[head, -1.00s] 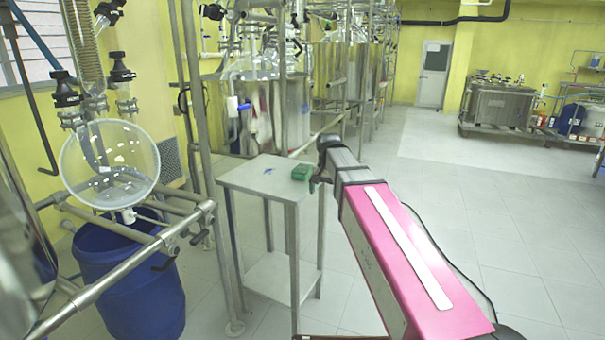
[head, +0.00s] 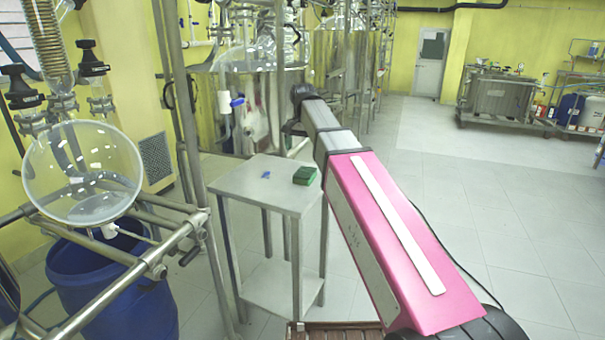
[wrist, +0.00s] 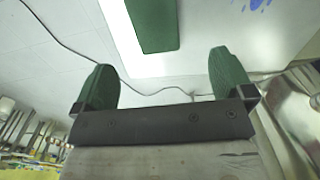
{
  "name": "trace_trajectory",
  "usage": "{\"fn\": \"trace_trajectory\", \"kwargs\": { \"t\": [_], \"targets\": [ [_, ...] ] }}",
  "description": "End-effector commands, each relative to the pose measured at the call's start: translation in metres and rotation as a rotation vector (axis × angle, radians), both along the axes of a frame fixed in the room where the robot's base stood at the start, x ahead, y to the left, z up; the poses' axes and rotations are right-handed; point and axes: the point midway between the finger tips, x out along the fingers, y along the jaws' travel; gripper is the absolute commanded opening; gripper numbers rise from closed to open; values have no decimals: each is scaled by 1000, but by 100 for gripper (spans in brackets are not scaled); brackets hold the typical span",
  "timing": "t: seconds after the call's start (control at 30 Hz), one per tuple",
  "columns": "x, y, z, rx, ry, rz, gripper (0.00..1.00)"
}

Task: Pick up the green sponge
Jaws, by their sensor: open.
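The green sponge (head: 304,176) lies on the top of a small grey metal table (head: 240,181), near its right edge. It also shows in the wrist view (wrist: 155,24) at the top edge, beyond the fingertips and partly cut off, with a bright white strip beside it. My gripper (wrist: 171,72) is open and empty, its two green fingers apart and not touching the sponge. In the head view the end of my arm is above and behind the sponge in the picture; the fingers are hard to make out there.
A small blue mark or scrap (head: 266,174) is on the tabletop left of the sponge. Metal frame poles, a round glass vessel (head: 83,172) and a blue barrel (head: 112,290) crowd the left. Steel reactors (head: 258,105) stand behind. The floor on the right is clear.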

Motion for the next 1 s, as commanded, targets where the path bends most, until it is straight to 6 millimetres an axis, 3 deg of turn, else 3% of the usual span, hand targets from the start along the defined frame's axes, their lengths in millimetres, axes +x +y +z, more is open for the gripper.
{"fn": "trace_trajectory", "kwargs": {
  "t": [0.33,0.67,1.0],
  "targets": [
    [-2,-1,-43,0,2,0,99],
    [-3,-3,-66,-1,1,0,99],
    [-5,-5,-105,0,1,0,99]
  ]
}}
